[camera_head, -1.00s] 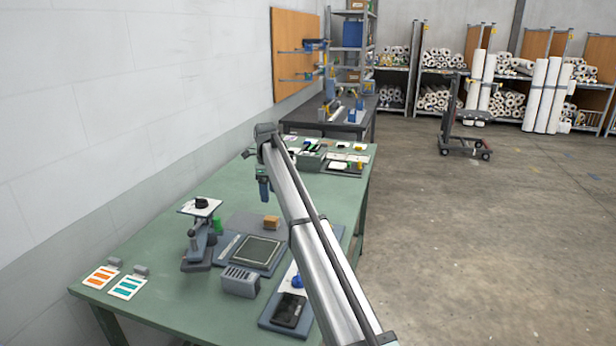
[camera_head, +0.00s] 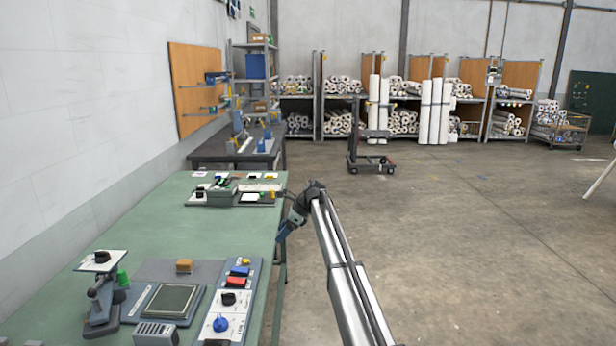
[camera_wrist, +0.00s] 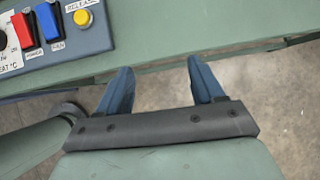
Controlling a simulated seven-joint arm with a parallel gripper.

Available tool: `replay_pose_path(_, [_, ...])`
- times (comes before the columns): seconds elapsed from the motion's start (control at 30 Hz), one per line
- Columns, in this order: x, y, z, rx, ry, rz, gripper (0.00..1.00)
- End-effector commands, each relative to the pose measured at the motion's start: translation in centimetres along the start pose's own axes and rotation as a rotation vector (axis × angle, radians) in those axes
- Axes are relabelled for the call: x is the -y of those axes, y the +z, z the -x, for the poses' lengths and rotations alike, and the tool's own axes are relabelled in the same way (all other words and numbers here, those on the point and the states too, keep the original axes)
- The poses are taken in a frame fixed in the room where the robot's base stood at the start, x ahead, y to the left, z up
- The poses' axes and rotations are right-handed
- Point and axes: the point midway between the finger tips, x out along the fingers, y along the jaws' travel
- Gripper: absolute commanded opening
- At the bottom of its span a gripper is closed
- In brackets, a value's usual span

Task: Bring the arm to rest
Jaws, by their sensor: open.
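My gripper (camera_head: 281,236) hangs at the end of my arm by the right edge of the green workbench (camera_head: 150,228). In the wrist view its two blue fingers (camera_wrist: 160,68) stand apart with nothing between them. The bench edge and the concrete floor show beyond the fingers. My arm reaches forward over the floor, right of the bench, and bends down at its far end. The head view does not show the fingertips clearly.
A control panel (camera_head: 206,325) with knobs and switches lies along the bench's right side; its red switch, blue switch and yellow button (camera_wrist: 82,17) are near my fingers. A press plate (camera_head: 168,299) and a stand (camera_head: 101,300) are left of it. Open floor (camera_head: 450,240) lies right.

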Motion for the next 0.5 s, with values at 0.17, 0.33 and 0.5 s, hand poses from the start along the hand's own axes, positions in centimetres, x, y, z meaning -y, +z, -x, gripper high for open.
replay_pose_path(0.17, [-4.6, -9.1, -5.7, -0.041, 0.027, 0.092, 0.67])
replay_pose_path(0.33, [-9.5, -16.2, -10.9, -0.095, 0.073, 0.192, 0.67])
replay_pose_path(0.5, [-15.1, -22.8, -15.4, -0.145, 0.131, 0.297, 0.67])
